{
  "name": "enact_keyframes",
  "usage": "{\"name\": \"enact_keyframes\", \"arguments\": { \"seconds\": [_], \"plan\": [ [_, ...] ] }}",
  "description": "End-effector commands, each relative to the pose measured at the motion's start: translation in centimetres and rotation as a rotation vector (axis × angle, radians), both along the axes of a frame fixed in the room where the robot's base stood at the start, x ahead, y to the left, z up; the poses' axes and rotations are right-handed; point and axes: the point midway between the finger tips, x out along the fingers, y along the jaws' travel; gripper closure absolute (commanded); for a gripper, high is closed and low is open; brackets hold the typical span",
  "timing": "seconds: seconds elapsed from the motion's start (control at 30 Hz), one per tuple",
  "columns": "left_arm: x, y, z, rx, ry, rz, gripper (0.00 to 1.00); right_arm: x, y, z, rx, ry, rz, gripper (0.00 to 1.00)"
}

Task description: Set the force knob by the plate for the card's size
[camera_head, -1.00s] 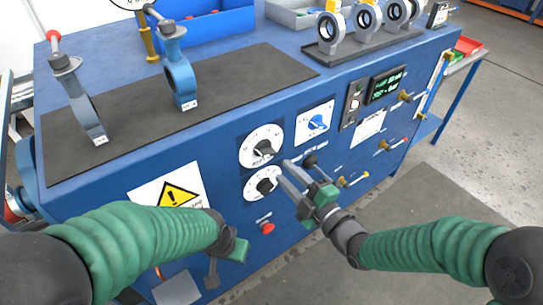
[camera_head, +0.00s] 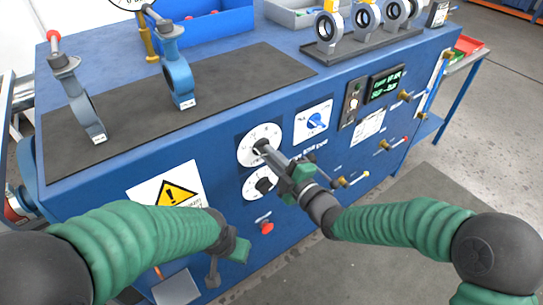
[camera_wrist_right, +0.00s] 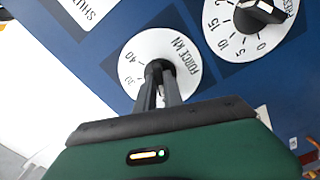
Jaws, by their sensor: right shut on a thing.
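The force dial (camera_head: 250,133) is the upper white dial on the blue bench front; "FORCE kN" is readable on it in the right wrist view (camera_wrist_right: 187,62). My right gripper (camera_head: 262,147) is shut on its dark knob (camera_wrist_right: 158,68), and the fingers hide most of the knob and pointer. My left gripper (camera_head: 236,250) hangs low before the bench, clear of the knobs; its fingers are unclear. A white plate with small print (camera_head: 369,127) is on the panel at the right, too small to read. I cannot tell which item is the card.
A second dial (camera_head: 252,190) with a black knob sits just below; it also shows in the right wrist view (camera_wrist_right: 236,28). A blue selector (camera_head: 316,121), a lit display (camera_head: 385,86) and a red button (camera_head: 266,227) are nearby. Blue valves (camera_head: 178,80) stand on the mat above.

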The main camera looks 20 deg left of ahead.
Motion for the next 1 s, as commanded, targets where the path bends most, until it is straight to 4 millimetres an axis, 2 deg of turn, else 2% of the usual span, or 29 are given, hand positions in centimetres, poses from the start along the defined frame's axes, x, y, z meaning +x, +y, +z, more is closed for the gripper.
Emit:
{"name": "enact_keyframes", "arguments": {
  "seconds": [0.53,1.0],
  "plan": [
    [0.0,0.01,0.05,0.0,0.0,0.0,0.64,-0.02,-0.06,-0.27,0.037,0.056,-0.001,1.0],
    [0.0,0.0,0.7,0.0,0.0,0.0,0.64,-0.05,-0.05,-0.23,0.265,0.351,0.0,1.0]
  ]
}}
